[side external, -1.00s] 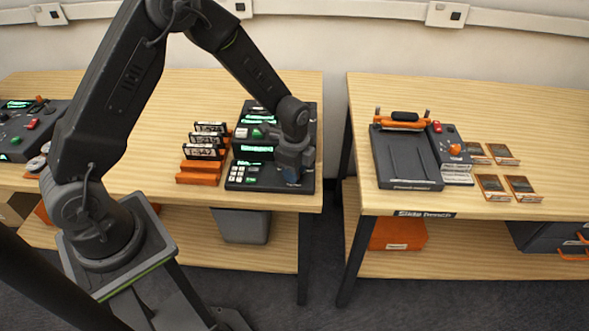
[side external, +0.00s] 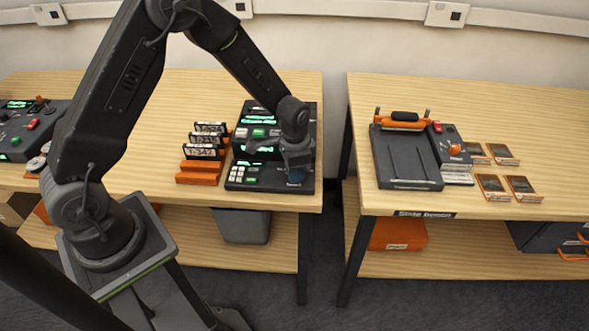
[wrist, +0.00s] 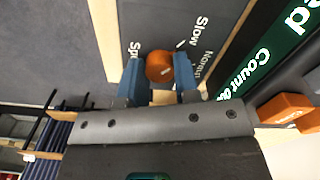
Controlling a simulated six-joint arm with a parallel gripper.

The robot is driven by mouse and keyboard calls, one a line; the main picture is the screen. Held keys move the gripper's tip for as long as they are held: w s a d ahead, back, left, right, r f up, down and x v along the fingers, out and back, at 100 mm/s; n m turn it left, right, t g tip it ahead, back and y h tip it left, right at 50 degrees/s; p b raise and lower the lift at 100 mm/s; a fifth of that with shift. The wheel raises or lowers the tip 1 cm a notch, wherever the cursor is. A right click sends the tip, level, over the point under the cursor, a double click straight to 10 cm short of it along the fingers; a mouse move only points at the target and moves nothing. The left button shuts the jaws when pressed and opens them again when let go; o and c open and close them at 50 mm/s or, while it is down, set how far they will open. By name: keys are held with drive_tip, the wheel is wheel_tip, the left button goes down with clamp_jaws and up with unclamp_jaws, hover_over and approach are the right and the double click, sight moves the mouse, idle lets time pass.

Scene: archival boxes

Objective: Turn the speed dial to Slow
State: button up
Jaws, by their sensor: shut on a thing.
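The dark control unit (side external: 262,185) with a keypad and green screens stands at the right end of the left bench. In the wrist view, the round orange speed dial (wrist: 157,64) sits on its grey panel, with a short white mark on the knob. The white labels "Slow" (wrist: 198,31) and "Normal" (wrist: 204,66) lie to the right of the dial, and a partly cut-off "Sp" label to its left. My gripper (wrist: 160,78) is shut on the dial, with a blue finger on each side. In the side view my gripper (side external: 295,174) hides the dial.
An orange rack (side external: 199,171) with several labelled cards stands left of the unit. Another dark device (side external: 25,125) is at the far left. Across a gap, the right bench (side external: 470,98) holds a grey press (side external: 407,160) and several small orange-brown plates (side external: 493,187).

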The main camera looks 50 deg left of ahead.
drive_tip(key=shift+n, duration=0.4)
drive_tip(key=o, duration=0.9)
wheel_tip(320, 180, up, 14)
drive_tip(key=shift+f, duration=0.1)
idle(0.4)
drive_tip(key=s+r+n+t, duration=0.2)
drive_tip(key=s+r+t, duration=0.1)
drive_tip(key=s+r, duration=0.65)
drive_tip(key=s+r+t, duration=0.1)
drive_tip(key=s, duration=0.3)
drive_tip(key=s+r+n, duration=0.1)
drive_tip(key=s, duration=0.3)
drive_tip(key=s+d+r+n+t, duration=0.1)
drive_tip(key=s+r, duration=0.1)
drive_tip(key=s, duration=0.2)
drive_tip(key=shift+s+t, duration=0.2)
drive_tip(key=shift+t, duration=0.1)
